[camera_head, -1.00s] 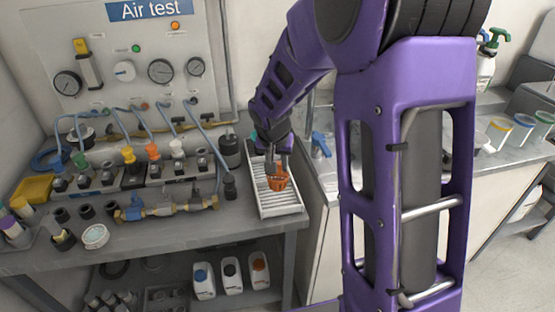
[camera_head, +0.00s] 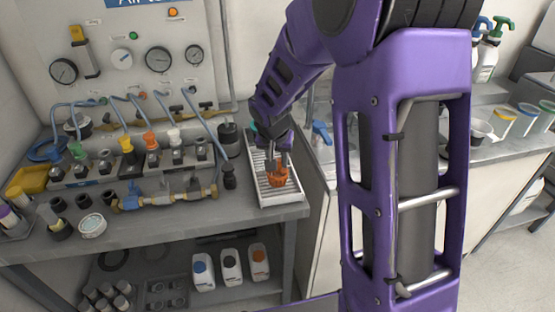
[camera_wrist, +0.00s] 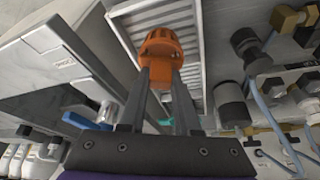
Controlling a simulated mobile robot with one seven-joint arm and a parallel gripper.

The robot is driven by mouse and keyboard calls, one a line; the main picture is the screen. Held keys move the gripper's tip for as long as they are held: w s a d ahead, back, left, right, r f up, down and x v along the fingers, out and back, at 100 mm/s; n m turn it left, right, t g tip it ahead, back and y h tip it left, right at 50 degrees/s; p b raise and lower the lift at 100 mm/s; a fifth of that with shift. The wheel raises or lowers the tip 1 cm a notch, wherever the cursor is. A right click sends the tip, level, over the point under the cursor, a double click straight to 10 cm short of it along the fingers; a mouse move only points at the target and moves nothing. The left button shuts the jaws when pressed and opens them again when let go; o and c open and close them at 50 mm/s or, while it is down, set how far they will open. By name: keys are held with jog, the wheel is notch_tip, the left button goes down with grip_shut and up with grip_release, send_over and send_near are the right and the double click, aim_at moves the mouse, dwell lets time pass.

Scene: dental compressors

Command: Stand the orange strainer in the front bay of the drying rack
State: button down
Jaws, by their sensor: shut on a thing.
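The orange strainer (camera_head: 277,181) is held between the fingertips of my gripper (camera_head: 277,160). In the wrist view the strainer (camera_wrist: 160,46) sits at the ends of the two gripper fingers (camera_wrist: 160,72), with its slotted round end showing. The white drying rack (camera_head: 283,200) lies under it at the right end of the bench. The strainer is over the front part of the rack. I cannot tell whether it touches the slats. In the wrist view the rack's slats (camera_wrist: 198,30) lie behind the strainer.
Left of the rack stand a dark cylinder (camera_head: 230,177) and a brass valve manifold (camera_head: 165,197). A teal item (camera_head: 252,130) is at the rack's back end. A blue-handled tap (camera_head: 321,133) is to its right. The bench edge (camera_head: 290,220) lies just in front.

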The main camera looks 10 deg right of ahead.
jog(key=shift+f+b, duration=0.9)
jog(key=shift+f, duration=0.1)
jog(key=c, duration=0.5)
grip_release()
jog(key=shift+c, duration=0.2)
jog(key=c, duration=0.4)
jog(key=shift+r, duration=0.1)
jog(key=shift+r+p, duration=2.75)
jog(key=shift+r, duration=1.2)
